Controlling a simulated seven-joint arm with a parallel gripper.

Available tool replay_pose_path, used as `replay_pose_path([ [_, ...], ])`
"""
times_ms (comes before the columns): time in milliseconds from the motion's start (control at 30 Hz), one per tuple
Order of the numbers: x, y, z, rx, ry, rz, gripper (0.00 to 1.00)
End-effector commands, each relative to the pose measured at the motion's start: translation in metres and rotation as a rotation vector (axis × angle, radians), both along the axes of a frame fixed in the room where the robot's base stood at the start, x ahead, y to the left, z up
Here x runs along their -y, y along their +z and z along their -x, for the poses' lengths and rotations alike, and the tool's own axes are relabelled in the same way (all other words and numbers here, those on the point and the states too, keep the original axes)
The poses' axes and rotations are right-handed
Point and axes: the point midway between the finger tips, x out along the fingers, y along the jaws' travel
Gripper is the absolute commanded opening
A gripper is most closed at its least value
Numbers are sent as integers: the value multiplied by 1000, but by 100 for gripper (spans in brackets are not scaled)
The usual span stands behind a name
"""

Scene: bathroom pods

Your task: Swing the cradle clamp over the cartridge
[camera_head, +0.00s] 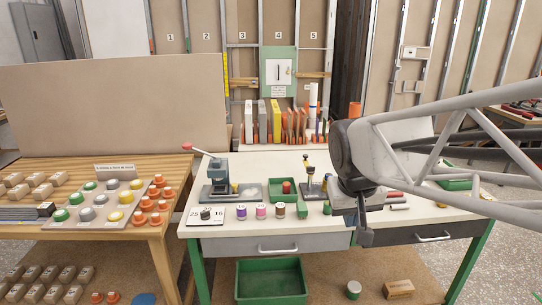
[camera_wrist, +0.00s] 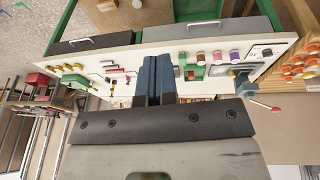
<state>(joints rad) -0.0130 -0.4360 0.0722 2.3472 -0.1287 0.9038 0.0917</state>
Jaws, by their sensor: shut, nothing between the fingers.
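My gripper (camera_head: 364,236) is shut and empty, pointing down over the front right part of the white workbench (camera_head: 255,165). In the wrist view its two dark fingers (camera_wrist: 155,62) lie together against the bench. I cannot make out the cartridge clearly; my gripper and arm hide part of the bench beside the fixture.
A lever press with a red knob (camera_head: 217,175) stands at the bench's left.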

Motion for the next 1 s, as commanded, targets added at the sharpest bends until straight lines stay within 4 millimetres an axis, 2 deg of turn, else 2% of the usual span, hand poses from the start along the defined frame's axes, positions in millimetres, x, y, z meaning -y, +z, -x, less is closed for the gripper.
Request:
replay_pose_path([
  [33, 0, 2, -11, 1, 0, 6, 0],
  [500, 2, 21, -110, 25, 3, 69, 0],
  [1000, -1, 26, -218, 55, 11, 132, 0],
])
